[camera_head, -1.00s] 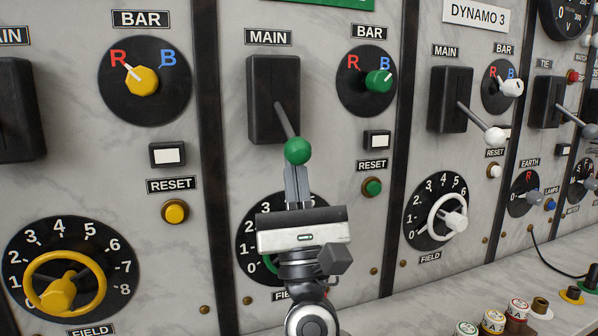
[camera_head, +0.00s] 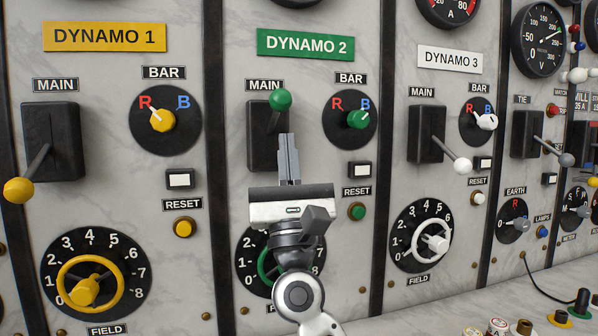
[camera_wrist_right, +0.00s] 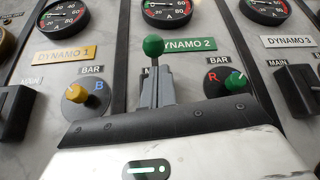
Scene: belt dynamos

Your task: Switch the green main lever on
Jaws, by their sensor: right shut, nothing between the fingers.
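The green main lever (camera_head: 280,99) is on the Dynamo 2 panel, under the green sign. Its green ball knob now points up and toward me, near the top of its black switch box (camera_head: 258,150). My right gripper (camera_head: 288,142) is shut and empty, its fingertips just below the knob and in front of the box. In the right wrist view the green knob (camera_wrist_right: 153,46) stands above the closed fingers (camera_wrist_right: 158,84). I cannot tell whether fingers and lever touch. My left gripper is out of view.
The yellow main lever (camera_head: 19,190) and white main lever (camera_head: 463,166) flank this panel, both with knobs low. The green bar knob (camera_head: 359,119) and green reset button (camera_head: 357,212) are close on the right. My arm partly hides the green field wheel (camera_head: 265,264).

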